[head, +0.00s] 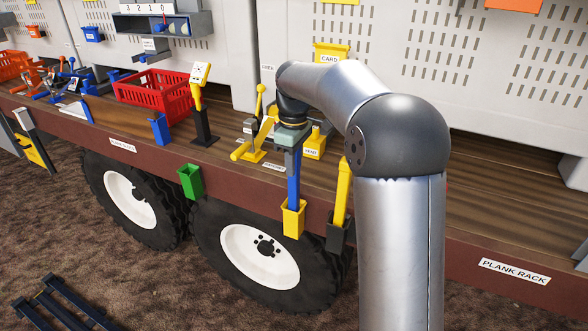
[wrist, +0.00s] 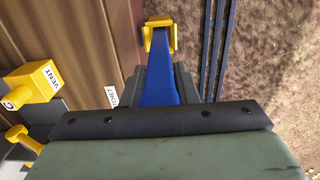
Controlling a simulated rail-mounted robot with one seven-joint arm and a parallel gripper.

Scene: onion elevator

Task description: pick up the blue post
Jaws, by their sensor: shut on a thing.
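The blue post (head: 293,185) stands upright with its lower end in a yellow holder (head: 293,221) on the side of the wooden deck. My gripper (head: 293,150) is above the holder, pointing down, with its fingers shut on the upper part of the post. The wrist view shows the blue post (wrist: 158,70) between the two dark fingers and running down to the yellow holder (wrist: 149,36). The post's top is hidden by my gripper, and its lower end is hidden in the holder.
A yellow post (head: 342,192) in a dark holder stands close on the right. A green holder (head: 190,182) hangs to the left. Yellow levers and a box labelled VENT (wrist: 36,82) sit on the deck behind. A red crate (head: 155,95) stands farther left.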

